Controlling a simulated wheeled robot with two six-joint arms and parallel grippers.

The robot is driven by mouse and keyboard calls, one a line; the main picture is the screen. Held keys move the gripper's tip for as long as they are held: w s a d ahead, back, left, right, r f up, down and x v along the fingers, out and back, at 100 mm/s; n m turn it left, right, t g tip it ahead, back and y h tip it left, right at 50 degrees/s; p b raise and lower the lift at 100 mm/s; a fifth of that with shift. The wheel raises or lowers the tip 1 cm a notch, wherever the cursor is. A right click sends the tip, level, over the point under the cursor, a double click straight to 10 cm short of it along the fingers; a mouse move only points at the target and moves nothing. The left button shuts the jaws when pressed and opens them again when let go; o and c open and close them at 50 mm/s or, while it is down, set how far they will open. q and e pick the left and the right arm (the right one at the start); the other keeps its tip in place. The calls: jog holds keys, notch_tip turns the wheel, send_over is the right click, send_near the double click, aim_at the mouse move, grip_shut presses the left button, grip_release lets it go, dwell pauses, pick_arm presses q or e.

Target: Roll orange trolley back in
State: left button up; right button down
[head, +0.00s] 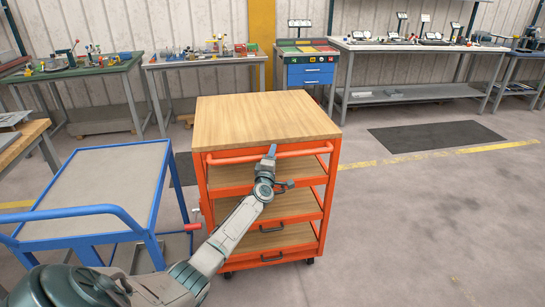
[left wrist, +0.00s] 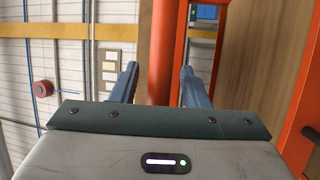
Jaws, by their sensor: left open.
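The orange trolley (head: 203,190) stands upright in the middle of the head view, with a wooden top, several shelves and castors. Its orange handle bar (head: 235,158) runs along the near side below the top. My left gripper (head: 271,152) is at the handle, right of its middle. In the left wrist view, the open fingers of my left gripper (left wrist: 158,78) lie on either side of the orange handle bar (left wrist: 162,45), with gaps visible. My right gripper is not in view.
A blue cart (head: 105,175) stands close to the trolley's left. Behind are a green-topped bench (head: 75,70), a grey bench (head: 205,61) and a blue drawer cabinet (head: 310,74). A dark mat (head: 435,137) lies right.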

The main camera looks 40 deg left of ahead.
pick_arm(q)
jog(key=shift+s+d, duration=0.1)
jog(key=shift+s, duration=0.05)
jog(key=p+v, duration=0.2)
jog(key=v, duration=0.8)
jog(key=shift+s+f, duration=0.15)
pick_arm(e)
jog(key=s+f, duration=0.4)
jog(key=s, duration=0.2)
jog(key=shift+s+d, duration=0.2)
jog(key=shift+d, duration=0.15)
